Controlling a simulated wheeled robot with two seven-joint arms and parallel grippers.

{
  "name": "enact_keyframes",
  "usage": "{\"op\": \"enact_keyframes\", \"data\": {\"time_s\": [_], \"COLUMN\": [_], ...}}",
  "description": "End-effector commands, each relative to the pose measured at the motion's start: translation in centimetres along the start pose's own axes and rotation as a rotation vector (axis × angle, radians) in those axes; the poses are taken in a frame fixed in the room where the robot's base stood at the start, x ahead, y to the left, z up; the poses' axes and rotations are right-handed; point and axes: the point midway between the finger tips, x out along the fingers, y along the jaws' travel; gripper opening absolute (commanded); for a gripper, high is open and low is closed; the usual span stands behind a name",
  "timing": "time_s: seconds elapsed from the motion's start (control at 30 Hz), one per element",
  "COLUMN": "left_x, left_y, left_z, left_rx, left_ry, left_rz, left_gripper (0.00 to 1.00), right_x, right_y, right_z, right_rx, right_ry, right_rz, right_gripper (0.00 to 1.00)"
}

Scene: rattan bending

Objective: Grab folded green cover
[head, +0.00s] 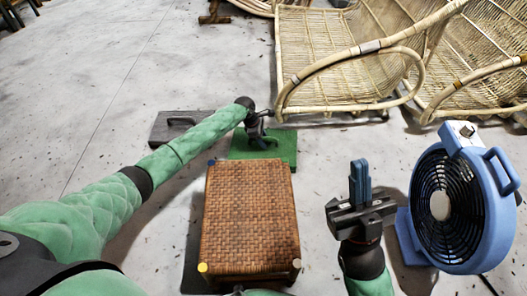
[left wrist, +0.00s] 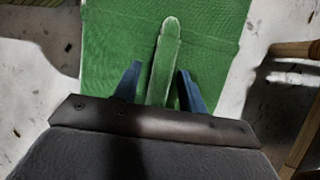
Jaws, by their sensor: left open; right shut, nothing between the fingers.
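The folded green cover (head: 285,150) lies flat on the floor just beyond the woven rattan stool. In the left wrist view the green cover (left wrist: 110,30) fills the middle, with a raised light-green handle (left wrist: 167,45) running along it. My left gripper (head: 262,142) is over the cover; in the left wrist view its blue fingers (left wrist: 159,82) are open, one on each side of the handle. I cannot tell whether they touch it. My right gripper (head: 360,180) is shut and empty, to the right of the stool.
The woven stool (head: 250,220) stands in front of the cover. A dark grey folded piece with a handle (head: 170,130) lies left of it. A rattan chair (head: 330,65) is behind, and a blue fan (head: 455,205) stands at the right. Floor at left is clear.

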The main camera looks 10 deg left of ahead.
Motion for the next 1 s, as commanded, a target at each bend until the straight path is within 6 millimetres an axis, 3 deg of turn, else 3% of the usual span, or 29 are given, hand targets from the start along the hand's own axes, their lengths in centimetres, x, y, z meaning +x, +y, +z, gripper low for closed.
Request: {"op": "enact_keyframes", "data": {"time_s": [0.37,0.6,1.0], "left_x": [0.54,0.55,0.57], "left_y": [0.01,-0.01,-0.02], "left_z": [-0.01,-0.03,-0.04], "left_rx": [0.000,0.000,0.000], "left_ry": [0.000,0.000,0.001], "left_rz": [0.000,0.000,0.000], "left_gripper": [0.42,0.00,0.00], "right_x": [-0.03,-0.02,0.00], "right_y": [0.27,0.28,0.28], "right_z": [0.60,0.59,0.58], "right_rx": [0.001,0.001,0.000], "right_ry": [-0.015,-0.014,-0.013], "right_rz": [-0.014,-0.013,-0.014], "right_gripper": [0.00,0.00,0.00]}}
